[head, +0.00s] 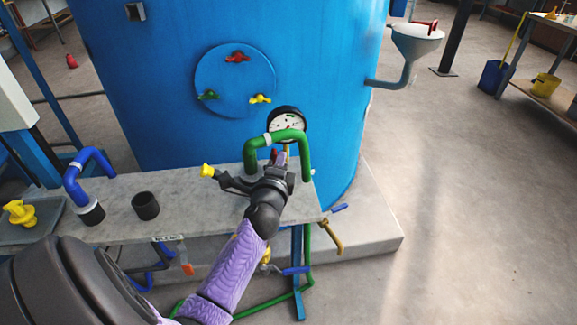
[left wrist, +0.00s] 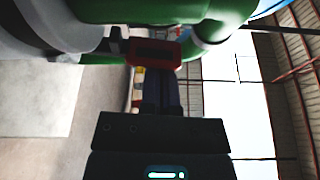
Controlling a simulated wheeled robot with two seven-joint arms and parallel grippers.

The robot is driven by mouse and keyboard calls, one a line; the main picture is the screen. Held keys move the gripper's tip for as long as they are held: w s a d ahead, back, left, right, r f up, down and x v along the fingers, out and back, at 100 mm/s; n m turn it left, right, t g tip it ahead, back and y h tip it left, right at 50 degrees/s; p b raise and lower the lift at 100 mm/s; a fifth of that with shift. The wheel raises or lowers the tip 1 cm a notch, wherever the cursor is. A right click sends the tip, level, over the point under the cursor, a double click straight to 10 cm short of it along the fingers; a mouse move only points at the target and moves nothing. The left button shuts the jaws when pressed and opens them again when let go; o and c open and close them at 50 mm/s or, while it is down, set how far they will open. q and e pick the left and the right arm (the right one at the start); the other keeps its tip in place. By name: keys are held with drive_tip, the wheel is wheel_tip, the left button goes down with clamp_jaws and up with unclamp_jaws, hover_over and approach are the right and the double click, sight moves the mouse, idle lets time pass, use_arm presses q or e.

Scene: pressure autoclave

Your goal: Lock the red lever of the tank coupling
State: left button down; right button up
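The green bent pipe (head: 289,135) of the tank coupling stands on the grey ledge in front of the blue tank (head: 150,85). My left gripper (head: 281,158) is at this pipe, below its arch, and looks narrow and shut. In the left wrist view the red lever (left wrist: 155,52) lies right at the tips of the dark fingers (left wrist: 160,75), just under the green pipe (left wrist: 150,10). I cannot tell whether the fingers pinch it or only touch it. In the head view my gripper mostly hides the lever. My right gripper is not in view.
A pressure gauge (head: 289,121) sits behind the green pipe. A blue pipe (head: 78,175) and a black cup (head: 145,205) stand on the ledge (head: 115,190).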

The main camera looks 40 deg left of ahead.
use_arm(q)
drive_tip(key=shift+s+a+r+n+t+b, duration=0.2)
drive_tip(key=shift+s+a+n+t+b, duration=0.25)
drive_tip(key=shift+n, duration=0.55)
